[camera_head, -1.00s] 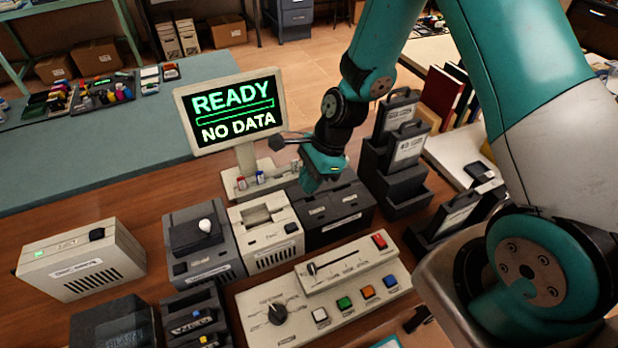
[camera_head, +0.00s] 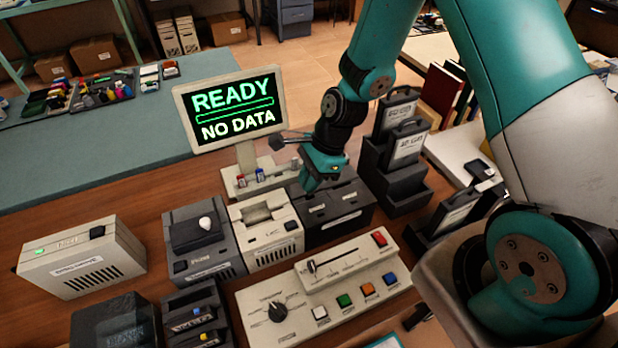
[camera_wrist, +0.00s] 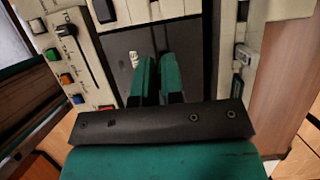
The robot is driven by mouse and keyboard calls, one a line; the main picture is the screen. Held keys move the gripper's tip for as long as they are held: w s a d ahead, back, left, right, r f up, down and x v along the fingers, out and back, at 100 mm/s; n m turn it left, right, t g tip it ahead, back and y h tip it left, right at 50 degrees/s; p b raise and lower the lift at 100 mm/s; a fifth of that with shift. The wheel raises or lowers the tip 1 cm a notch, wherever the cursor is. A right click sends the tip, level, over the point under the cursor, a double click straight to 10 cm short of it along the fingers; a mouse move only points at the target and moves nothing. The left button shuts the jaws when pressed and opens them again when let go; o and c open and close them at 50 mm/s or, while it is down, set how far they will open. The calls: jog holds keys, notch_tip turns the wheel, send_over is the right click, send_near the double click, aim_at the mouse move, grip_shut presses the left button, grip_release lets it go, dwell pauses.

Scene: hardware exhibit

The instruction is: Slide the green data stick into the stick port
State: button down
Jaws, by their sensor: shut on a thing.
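My gripper (camera_head: 313,182) is low over the dark box behind the control panel, to the right of the beige drive. In the wrist view its two teal fingers (camera_wrist: 158,80) are nearly together over the dark surface. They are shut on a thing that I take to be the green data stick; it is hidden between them. I cannot tell for certain which opening is the stick port.
The monitor (camera_head: 230,108) reads "READY" and "NO DATA". The beige drive (camera_head: 268,238) and dark box (camera_head: 342,218) stand close by. The control panel (camera_head: 290,308) is in front. Dark holders with cartridges (camera_head: 404,150) rise at the right. The left table strip is clearer.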

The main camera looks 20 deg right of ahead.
jog(key=shift+f, duration=0.1)
jog(key=shift+f+b, duration=0.85)
jog(key=shift+f, duration=0.35)
jog(key=c, duration=1.2)
grip_release()
jog(key=shift+o, duration=0.2)
jog(key=shift+r, duration=0.1)
notch_tip(320, 180, up, 8)
jog(key=p, duration=0.7)
